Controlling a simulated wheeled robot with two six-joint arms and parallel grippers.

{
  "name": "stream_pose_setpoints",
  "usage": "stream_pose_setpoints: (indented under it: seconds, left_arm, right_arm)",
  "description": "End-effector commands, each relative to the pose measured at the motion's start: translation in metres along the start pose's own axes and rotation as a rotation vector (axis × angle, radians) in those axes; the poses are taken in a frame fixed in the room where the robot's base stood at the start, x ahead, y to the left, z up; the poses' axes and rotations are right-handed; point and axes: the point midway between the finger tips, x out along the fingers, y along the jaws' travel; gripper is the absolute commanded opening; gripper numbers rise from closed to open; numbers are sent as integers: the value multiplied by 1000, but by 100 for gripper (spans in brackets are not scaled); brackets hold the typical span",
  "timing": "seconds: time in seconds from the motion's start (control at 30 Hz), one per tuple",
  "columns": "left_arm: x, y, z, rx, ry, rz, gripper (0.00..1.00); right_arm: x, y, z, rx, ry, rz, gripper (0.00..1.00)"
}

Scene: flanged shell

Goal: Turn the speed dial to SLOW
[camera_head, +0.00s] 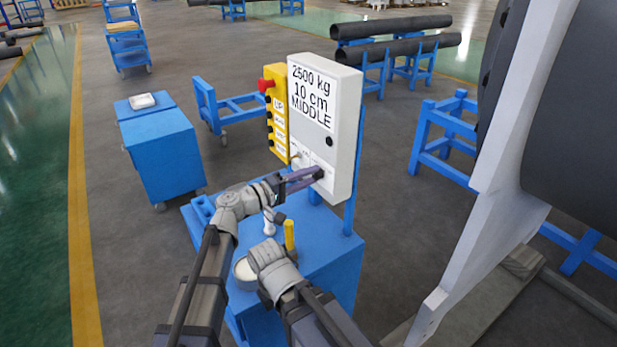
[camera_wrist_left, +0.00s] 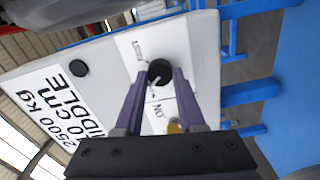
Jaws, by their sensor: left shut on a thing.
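The white control panel (camera_head: 340,108) stands upright on a blue cart and reads "2500 kg 10 cm MIDDLE". My left gripper (camera_head: 320,172) reaches its lower part. In the left wrist view, my left gripper (camera_wrist_left: 160,78) is shut on the black speed dial (camera_wrist_left: 159,70), with one finger on each side. A pale pointer line shows on the dial, angled toward the lower left of that picture. Lettering beside the dial is small and partly hidden by the fingers. My right arm shows low in the head view, but its gripper's fingers do not show.
Another black knob (camera_head: 329,141) sits higher on the panel. A yellow button box (camera_head: 279,115) with a red button (camera_head: 265,85) is fixed at its left. A yellow upright piece (camera_head: 289,236) stands on the blue cart (camera_head: 330,262). A large white flange (camera_head: 500,190) stands at the right.

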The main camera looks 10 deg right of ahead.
Motion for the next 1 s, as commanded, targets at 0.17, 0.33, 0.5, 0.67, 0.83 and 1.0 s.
stream_pose_setpoints:
  seconds: [0.17, 0.33, 0.5, 0.67, 0.83, 1.0]
  left_arm:
    - [0, -1, 0, -83, 0, -1, 0]
    - [0, -1, 0, -132, 0, -1, 0]
    - [0, -1, 0, -153, 0, -1, 0]
    - [0, -1, 0, -158, 0, -2, 0]
    - [0, -1, 0, -157, 0, -2, 0]
    - [0, -1, 0, -157, 0, -1, 49]
  right_arm:
    - [0, 0, 0, 0, 0, 0, 0]
    - [0, 0, 0, 0, 0, 0, 0]
    - [0, 0, 0, 0, 0, 0, 0]
    - [0, 0, 0, 0, 0, 0, 0]
    - [0, 0, 0, 0, 0, 0, 0]
    - [0, 0, 0, 0, 0, 0, 0]
